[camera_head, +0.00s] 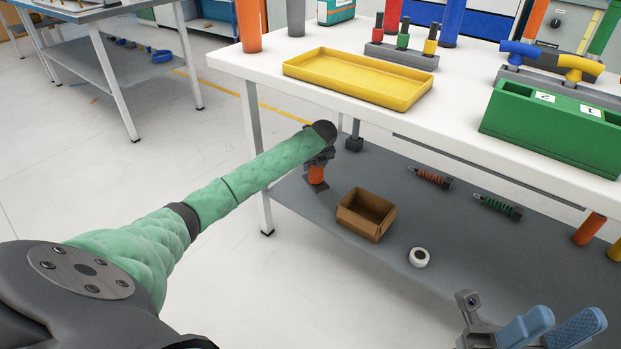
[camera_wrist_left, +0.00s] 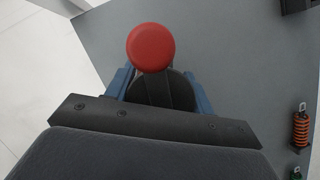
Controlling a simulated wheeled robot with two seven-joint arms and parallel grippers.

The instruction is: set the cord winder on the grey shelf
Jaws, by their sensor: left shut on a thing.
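The cord winder, as far as I can tell, is the orange-red piece (camera_head: 316,174) at my left gripper (camera_head: 318,161). In the left wrist view its round red end (camera_wrist_left: 151,47) shows between the blue fingers, with a dark part below it. My left gripper is shut on it, over the left end of the grey shelf (camera_head: 385,270) under the white table. Whether the piece touches the shelf cannot be told. My right gripper (camera_head: 570,320), with blue fingers, is open and empty at the lower right.
On the shelf are an open cardboard box (camera_head: 366,214), a white tape roll (camera_head: 419,257), an orange coiled piece (camera_head: 432,178) and a green one (camera_head: 498,206). A table leg (camera_head: 258,165) stands at the shelf's left corner.

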